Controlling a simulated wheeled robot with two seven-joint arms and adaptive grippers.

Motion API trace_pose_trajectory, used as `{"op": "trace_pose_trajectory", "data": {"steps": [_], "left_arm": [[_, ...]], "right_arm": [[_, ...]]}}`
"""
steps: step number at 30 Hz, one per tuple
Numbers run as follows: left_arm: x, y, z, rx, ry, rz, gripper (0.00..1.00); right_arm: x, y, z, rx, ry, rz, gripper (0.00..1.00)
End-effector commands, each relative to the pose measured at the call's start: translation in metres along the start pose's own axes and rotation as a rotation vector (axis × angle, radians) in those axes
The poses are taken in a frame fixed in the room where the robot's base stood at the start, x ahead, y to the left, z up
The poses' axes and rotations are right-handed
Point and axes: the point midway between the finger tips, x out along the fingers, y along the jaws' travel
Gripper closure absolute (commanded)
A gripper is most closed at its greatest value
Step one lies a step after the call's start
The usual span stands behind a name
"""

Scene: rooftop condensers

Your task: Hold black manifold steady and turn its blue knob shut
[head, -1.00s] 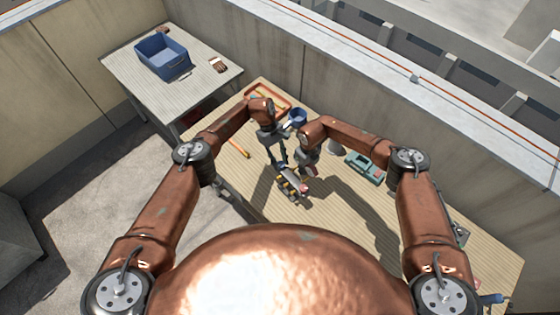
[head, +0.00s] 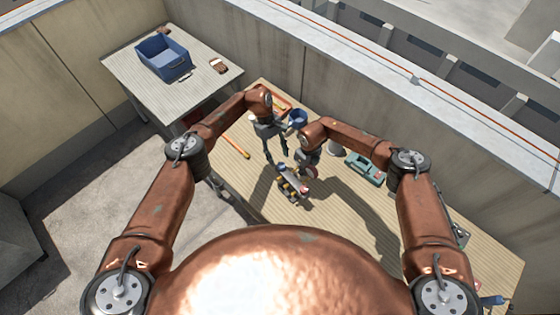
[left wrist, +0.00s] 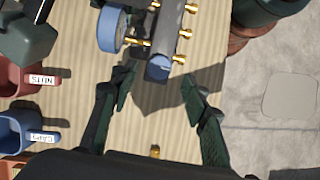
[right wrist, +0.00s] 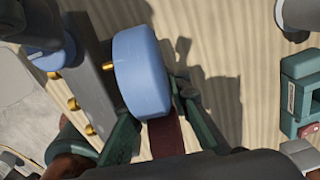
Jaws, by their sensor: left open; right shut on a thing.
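The black manifold (head: 292,188) lies on the slatted bench, with brass fittings along its sides. It also shows at the top of the left wrist view (left wrist: 171,25), with a blue end piece (left wrist: 159,68). Its round blue knob (right wrist: 141,72) stands off one side on a brass stem. My right gripper (right wrist: 152,104) is shut at the blue knob, its fingers close against both sides. A dark red piece (right wrist: 166,138) shows between these fingers; what it belongs to is unclear. My left gripper (left wrist: 160,95) is open and empty, just off the manifold's blue end.
Red bin marked NUTS (left wrist: 15,80) and blue bin (left wrist: 14,128) stand beside my left gripper. A teal case (head: 364,169) sits right of my right gripper. An orange-handled tool (head: 237,147) lies on the bench's left. A blue crate (head: 160,62) stands on the other table.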

Motion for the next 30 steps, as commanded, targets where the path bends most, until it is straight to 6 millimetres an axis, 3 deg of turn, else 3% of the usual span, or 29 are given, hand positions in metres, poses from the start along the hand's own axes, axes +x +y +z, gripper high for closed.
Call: {"op": "trace_pose_trajectory", "data": {"steps": [6,12,27,28,30], "left_arm": [[-0.048,0.0,-0.001,-0.001,0.002,0.001,0.58],[-0.074,0.0,-0.001,-0.001,0.002,0.0,0.58],[-0.081,0.0,-0.001,-0.001,0.0,-0.001,0.58],[-0.081,0.0,-0.001,-0.001,0.0,-0.001,0.58],[-0.081,0.0,-0.001,-0.001,0.0,-0.001,0.58]], "right_arm": [[-0.001,0.0,0.0,0.0,0.0,0.0,1.0],[-0.001,0.0,0.0,0.0,-0.001,0.0,1.0],[-0.001,0.0,0.001,0.0,-0.001,0.001,1.0],[-0.001,0.0,0.001,0.0,-0.001,0.001,0.86],[-0.001,0.0,0.001,0.0,-0.001,0.001,0.81]]}}
